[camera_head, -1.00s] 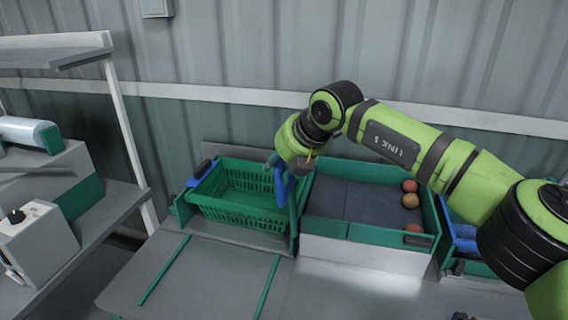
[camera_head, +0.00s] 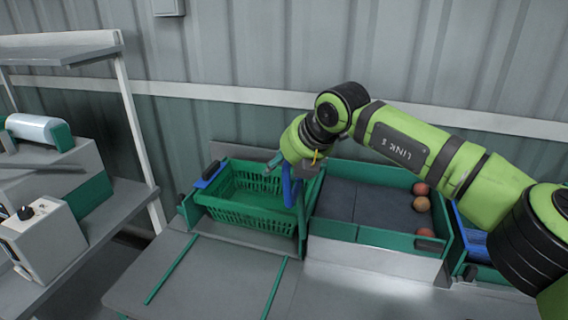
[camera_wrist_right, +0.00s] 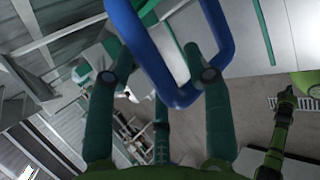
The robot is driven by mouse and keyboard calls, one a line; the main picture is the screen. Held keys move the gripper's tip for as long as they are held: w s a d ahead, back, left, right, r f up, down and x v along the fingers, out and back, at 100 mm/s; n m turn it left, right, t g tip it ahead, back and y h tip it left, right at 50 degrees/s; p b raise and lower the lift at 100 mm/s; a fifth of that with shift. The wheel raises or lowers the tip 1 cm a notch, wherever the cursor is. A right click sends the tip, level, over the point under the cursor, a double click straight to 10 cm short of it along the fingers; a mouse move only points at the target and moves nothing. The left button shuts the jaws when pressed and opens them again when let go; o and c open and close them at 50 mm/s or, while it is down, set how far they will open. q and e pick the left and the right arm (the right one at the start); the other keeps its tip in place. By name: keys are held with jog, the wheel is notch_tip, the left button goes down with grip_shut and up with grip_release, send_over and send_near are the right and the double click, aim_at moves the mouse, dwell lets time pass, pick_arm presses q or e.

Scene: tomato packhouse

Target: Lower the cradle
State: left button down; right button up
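A green slotted crate (camera_head: 247,214) sits empty in a green cradle (camera_head: 303,232) at the left of the bench. A blue loop handle (camera_head: 289,186) stands at the cradle's right side; it also shows large in the right wrist view (camera_wrist_right: 150,55). My right gripper (camera_head: 284,165) is at this handle, above the crate's right edge. In the right wrist view its green fingers (camera_wrist_right: 158,52) are spread, with one bar of the blue loop between them. A gap shows beside the bar, so the fingers look open.
Right of the cradle, a grey-floored green tray (camera_head: 385,237) holds several tomatoes (camera_head: 422,204) at its right end. A blue-lined crate (camera_head: 476,243) stands further right, partly behind my right arm. A shelf rack (camera_head: 135,115) and a white machine (camera_head: 45,240) stand at left.

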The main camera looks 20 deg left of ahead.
jog(key=shift+r, duration=0.1)
jog(key=v, duration=1.2)
jog(key=shift+a, duration=0.15)
